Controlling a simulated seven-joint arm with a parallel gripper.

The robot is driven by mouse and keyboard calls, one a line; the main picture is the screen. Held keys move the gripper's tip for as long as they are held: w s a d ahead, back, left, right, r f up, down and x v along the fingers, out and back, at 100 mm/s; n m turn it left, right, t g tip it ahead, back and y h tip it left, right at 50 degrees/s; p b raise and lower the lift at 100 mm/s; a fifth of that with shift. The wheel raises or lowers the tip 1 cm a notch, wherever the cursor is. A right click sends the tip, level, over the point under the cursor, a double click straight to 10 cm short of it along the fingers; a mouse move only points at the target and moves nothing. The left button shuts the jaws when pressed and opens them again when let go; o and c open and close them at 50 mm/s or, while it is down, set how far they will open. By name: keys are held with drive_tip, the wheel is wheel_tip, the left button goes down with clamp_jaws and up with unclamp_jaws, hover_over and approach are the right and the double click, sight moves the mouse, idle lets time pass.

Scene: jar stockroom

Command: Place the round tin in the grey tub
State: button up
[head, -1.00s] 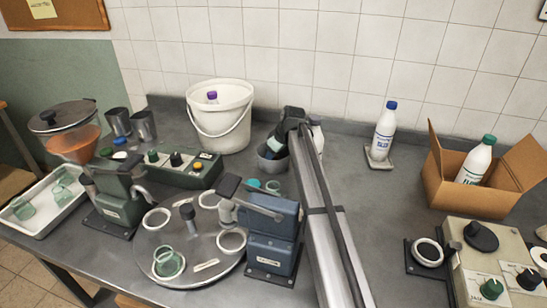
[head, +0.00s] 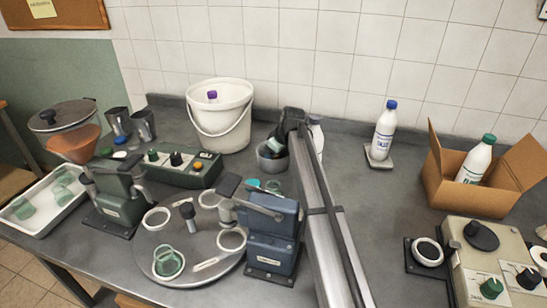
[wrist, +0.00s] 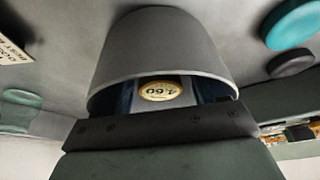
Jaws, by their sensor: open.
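The grey tub (head: 268,164) stands on the bench behind the blue-grey machine. It also shows in the wrist view (wrist: 165,42), with its wall filling the upper middle. My gripper (head: 277,147) is at the tub's mouth, pointing down, and its fingers reach inside the rim. In the wrist view the jaws (wrist: 162,98) are partly hidden by the tub wall. Between them a round yellowish face with dark digits, seemingly the round tin (wrist: 161,91), shows inside the tub. The jaws are open. Whether the tin touches the tub floor is hidden.
A white bucket (head: 221,118) stands left of the tub. A white bottle (head: 316,135) is close behind my arm on the right. The blue-grey machine (head: 272,232) and a teal lid (head: 253,183) are in front.

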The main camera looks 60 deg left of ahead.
drive_tip(key=v, duration=1.2)
